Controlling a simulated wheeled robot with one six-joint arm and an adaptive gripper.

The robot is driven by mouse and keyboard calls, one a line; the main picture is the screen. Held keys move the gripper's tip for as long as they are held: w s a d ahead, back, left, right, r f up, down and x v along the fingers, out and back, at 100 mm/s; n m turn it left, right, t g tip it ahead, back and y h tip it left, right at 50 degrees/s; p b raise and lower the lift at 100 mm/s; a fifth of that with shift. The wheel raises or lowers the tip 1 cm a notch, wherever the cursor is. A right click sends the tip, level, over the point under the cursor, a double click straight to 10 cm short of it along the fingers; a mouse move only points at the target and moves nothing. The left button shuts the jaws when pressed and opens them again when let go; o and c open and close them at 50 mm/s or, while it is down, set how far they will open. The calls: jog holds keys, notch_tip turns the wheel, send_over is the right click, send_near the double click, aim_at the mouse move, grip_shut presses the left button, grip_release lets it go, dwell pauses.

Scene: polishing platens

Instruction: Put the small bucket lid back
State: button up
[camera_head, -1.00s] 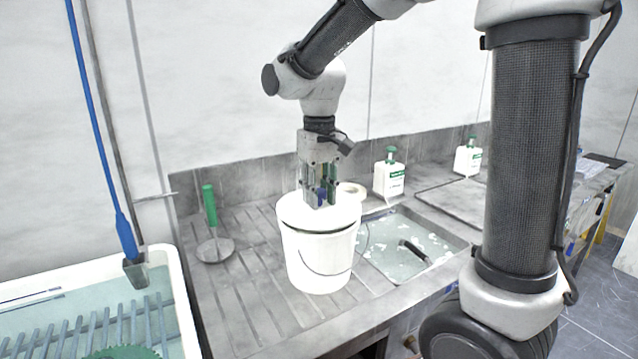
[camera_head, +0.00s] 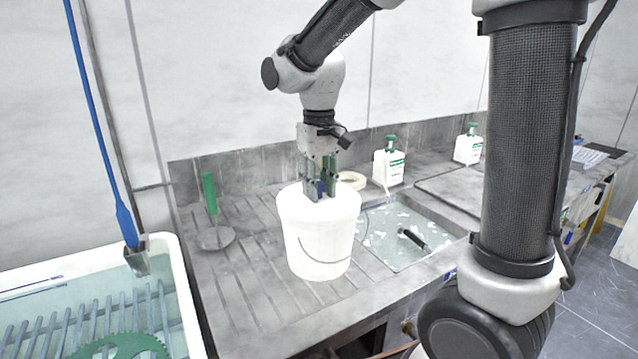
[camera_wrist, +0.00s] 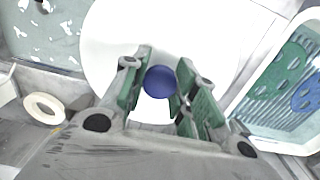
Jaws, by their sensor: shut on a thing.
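The small white bucket (camera_head: 318,240) stands upright on the ribbed grey drainboard, its thin wire handle hanging down the front. Its white lid (camera_head: 290,197) is at the bucket's top. In the wrist view the lid (camera_wrist: 105,45) is a broad white disc with a round blue knob (camera_wrist: 160,82). My gripper (camera_head: 320,194) points straight down over the middle of the lid. It is shut on the blue knob, with a green-padded finger on each side in the wrist view (camera_wrist: 158,92). The lid looks level on the rim, but I cannot tell whether it is fully seated.
A sink (camera_head: 400,240) with water lies right of the bucket. A green-handled tool (camera_head: 211,195) stands left. A cream ring (camera_head: 352,180) and white bottles (camera_head: 389,165) are behind. A tub (camera_head: 170,270) with a rack is at the left front.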

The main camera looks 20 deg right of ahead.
aim_at(324, 185)
jog(key=shift+f, duration=0.1)
jog(key=o, duration=1.1)
notch_tip(324, 185, up, 12)
jog(key=f, duration=0.1)
jog(key=s+f, duration=0.1)
jog(key=f+n, duration=0.1)
jog(key=shift+s+d+f, duration=0.15)
jog(key=shift+d+f, duration=0.15)
jog(key=shift+d, duration=0.1)
jog(key=shift+s+d+f+m+t, duration=0.5)
jog(key=shift+s+d+t, duration=0.25)
jog(key=shift+s+d, duration=1.9)
jog(key=shift+s+d+f+m+t, duration=0.6)
jog(key=shift+s+d, duration=1.4)
jog(key=shift+s, duration=1.25)
jog(key=shift+s+d+f+m+t, duration=0.4)
jog(key=shift+s+d+t, duration=0.45)
jog(key=shift+s+d, duration=1.8)
